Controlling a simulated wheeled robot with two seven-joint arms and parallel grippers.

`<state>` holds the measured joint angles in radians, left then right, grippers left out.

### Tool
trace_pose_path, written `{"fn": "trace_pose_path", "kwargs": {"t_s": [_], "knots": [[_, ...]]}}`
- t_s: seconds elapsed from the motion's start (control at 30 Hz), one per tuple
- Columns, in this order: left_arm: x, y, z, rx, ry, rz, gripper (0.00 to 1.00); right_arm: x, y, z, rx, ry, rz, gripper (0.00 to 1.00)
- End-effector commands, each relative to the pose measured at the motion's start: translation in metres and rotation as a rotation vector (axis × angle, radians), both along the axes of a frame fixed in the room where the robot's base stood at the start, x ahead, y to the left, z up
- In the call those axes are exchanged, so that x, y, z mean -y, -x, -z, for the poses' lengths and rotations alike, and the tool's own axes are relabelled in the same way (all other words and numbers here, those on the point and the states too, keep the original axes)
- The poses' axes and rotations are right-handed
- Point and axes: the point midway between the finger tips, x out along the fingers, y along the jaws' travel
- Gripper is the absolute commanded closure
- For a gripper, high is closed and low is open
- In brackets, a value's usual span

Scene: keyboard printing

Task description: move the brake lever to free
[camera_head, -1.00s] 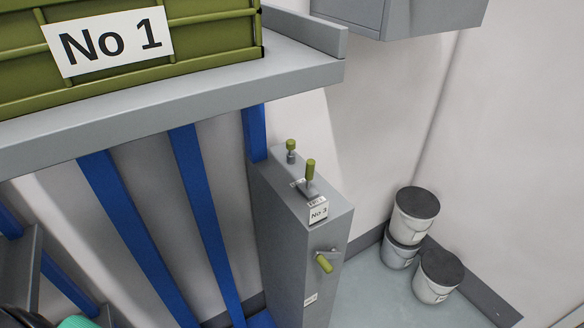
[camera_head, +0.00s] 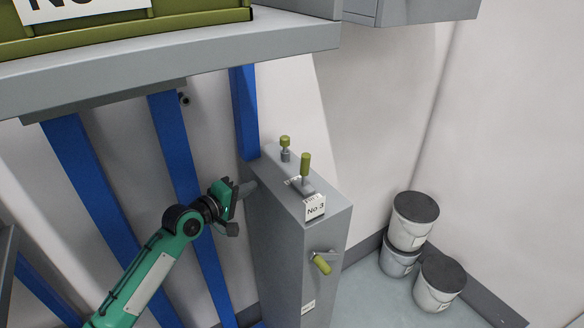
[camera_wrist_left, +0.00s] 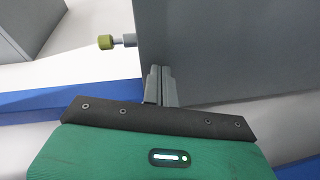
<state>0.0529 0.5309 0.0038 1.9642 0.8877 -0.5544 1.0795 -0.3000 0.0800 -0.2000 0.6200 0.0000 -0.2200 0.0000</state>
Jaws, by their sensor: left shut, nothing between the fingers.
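A tall grey cabinet (camera_head: 290,250) marked No 3 carries several green-handled controls. On its top, an upright lever with a green grip (camera_head: 305,165) stands in a slotted plate, and a short green knob (camera_head: 285,142) stands behind it. A crank with a green handle (camera_head: 321,263) is on the front face. The labels are too small to tell which is the brake lever. My left gripper (camera_head: 250,186) is beside the cabinet's left side near the top. In the left wrist view its fingers (camera_wrist_left: 160,82) are together and empty, close to the cabinet wall (camera_wrist_left: 230,50). My right gripper is out of view.
A grey shelf (camera_head: 200,65) with a green crate (camera_head: 190,18) overhangs the left. Blue posts (camera_head: 180,150) stand behind my left arm. Lidded buckets (camera_head: 440,280) stand on the floor at right. The space above the cabinet top is clear.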

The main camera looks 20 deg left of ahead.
Motion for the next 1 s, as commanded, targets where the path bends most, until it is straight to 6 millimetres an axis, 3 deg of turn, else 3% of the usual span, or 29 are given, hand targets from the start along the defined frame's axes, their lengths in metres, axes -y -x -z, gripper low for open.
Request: {"fn": "trace_pose_path", "kwargs": {"t_s": [0.1, 0.2, 0.3, 0.47, 0.93, 1.0], "knots": [[0.018, 0.015, -0.051, 0.053, 0.077, 0.062, 1.00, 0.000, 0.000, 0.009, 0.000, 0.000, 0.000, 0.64], [0.030, 0.027, -0.081, 0.078, 0.124, 0.106, 1.00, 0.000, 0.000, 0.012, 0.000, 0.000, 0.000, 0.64], [0.038, 0.036, -0.099, 0.090, 0.152, 0.135, 1.00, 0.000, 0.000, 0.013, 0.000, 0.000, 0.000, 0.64], [0.045, 0.033, -0.108, 0.093, 0.167, 0.147, 1.00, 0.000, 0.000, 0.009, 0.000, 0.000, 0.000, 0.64], [0.091, -0.047, -0.112, 0.093, 0.166, 0.145, 1.00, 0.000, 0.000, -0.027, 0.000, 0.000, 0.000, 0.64], [0.099, -0.040, -0.109, 0.089, 0.165, 0.146, 1.00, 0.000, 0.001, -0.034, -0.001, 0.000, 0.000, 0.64]]}}
